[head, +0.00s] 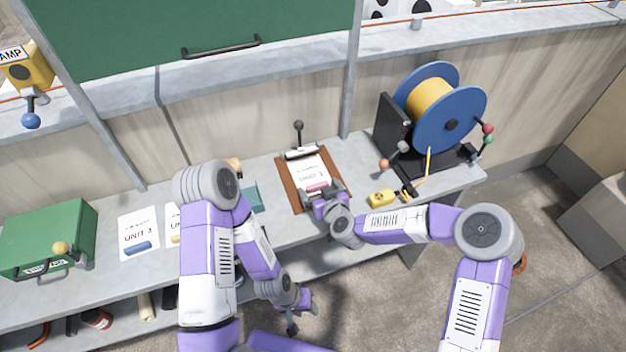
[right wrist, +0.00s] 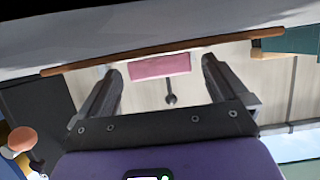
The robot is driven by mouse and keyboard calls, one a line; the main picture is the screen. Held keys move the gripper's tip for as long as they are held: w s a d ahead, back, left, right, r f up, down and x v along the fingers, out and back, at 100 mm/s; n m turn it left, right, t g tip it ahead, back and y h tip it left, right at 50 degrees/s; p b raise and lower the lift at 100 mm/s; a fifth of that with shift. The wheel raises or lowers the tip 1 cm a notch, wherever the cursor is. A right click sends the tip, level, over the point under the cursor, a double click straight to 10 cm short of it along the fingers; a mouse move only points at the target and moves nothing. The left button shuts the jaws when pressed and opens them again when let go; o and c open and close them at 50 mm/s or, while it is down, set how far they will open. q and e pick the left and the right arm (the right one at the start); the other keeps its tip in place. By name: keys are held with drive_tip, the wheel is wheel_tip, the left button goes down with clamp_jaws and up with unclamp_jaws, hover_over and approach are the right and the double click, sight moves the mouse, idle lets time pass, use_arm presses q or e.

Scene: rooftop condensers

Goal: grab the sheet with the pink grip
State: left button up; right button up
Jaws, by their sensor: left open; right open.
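The white sheet (head: 307,168) with the pink grip (head: 317,187) lies on a brown clipboard (head: 290,190) with a dark clip at its top. The grip is at the sheet's lower edge. My right gripper (head: 324,196) is open at the clipboard's near edge, right by the grip. In the right wrist view the pink grip (right wrist: 160,66) shows between the two spread fingers, with a visible gap on both sides. My left gripper (head: 299,308) is open and empty, low in front of the bench, away from the sheet.
A sheet with a blue grip (head: 138,232) and a partly hidden sheet (head: 173,220) lie left on the bench. A green box (head: 48,238) stands further left. A blue cable reel (head: 450,120) and a small yellow block (head: 381,198) are right of the clipboard.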

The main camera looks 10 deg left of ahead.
drive_tip(key=shift+c, duration=0.5)
drive_tip(key=c, duration=0.9)
drive_tip(key=shift+c, duration=0.4)
drive_tip(key=shift+r, duration=0.15)
